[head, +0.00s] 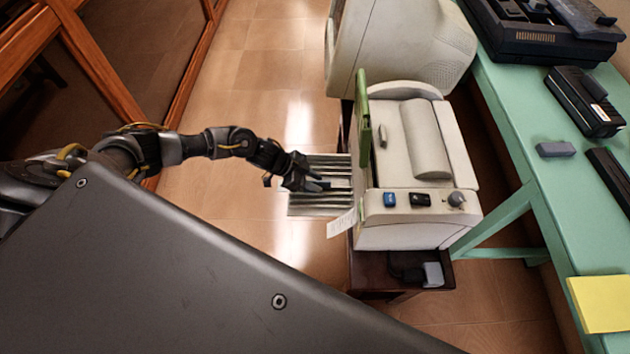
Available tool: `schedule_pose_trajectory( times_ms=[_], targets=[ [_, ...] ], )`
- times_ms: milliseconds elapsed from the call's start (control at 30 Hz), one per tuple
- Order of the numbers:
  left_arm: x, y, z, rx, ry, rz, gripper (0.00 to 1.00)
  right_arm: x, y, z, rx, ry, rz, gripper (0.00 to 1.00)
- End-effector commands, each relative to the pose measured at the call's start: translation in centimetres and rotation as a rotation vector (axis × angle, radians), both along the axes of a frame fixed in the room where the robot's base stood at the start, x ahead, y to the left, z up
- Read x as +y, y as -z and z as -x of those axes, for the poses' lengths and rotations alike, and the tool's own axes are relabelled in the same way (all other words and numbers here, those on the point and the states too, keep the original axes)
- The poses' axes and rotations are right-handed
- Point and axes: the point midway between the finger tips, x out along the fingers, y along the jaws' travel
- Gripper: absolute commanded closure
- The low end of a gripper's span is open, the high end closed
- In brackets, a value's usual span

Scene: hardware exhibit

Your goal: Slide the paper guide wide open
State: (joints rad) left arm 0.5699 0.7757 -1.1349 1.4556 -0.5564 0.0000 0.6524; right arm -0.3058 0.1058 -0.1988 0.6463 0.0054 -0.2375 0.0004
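A cream printer (405,220) stands on a small dark stand at the centre right. A ribbed grey tray (320,207) sticks out from its left side, and an upright green panel (363,143) stands along that side. I cannot tell which part is the paper guide. My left gripper (322,183) reaches in from the left, over the ribbed tray, with its fingers pointing at the printer. Its dark fingers hide part of the tray. I cannot tell whether they touch it or how far apart they are. My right gripper is out of view.
A large beige monitor (398,45) stands behind the printer. A green table (541,188) on the right holds dark devices and a yellow pad (601,303). A wood-framed glass case (90,60) is at the upper left. Tiled floor lies clear between.

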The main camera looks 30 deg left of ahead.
Motion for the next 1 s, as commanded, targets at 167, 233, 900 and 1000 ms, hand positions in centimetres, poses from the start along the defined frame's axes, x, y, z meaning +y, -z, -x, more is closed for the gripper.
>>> schedule_pose_trajectory(
  times_ms=[167, 233, 900, 1000],
  targets=[
    [-0.4, 0.4, -0.2, 0.0, 0.0, 0.0, 0.71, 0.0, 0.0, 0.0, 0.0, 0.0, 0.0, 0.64],
    [-0.4, 0.4, -0.2, 0.0, 0.0, 0.0, 0.71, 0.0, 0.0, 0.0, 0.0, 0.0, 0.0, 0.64],
    [-0.5, 0.4, -0.1, 0.001, 0.001, 0.0, 1.0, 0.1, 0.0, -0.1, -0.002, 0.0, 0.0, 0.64],
    [-1.7, 0.3, 0.4, 0.003, 0.018, 0.003, 1.0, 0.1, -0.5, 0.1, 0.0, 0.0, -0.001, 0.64]
  ],
)
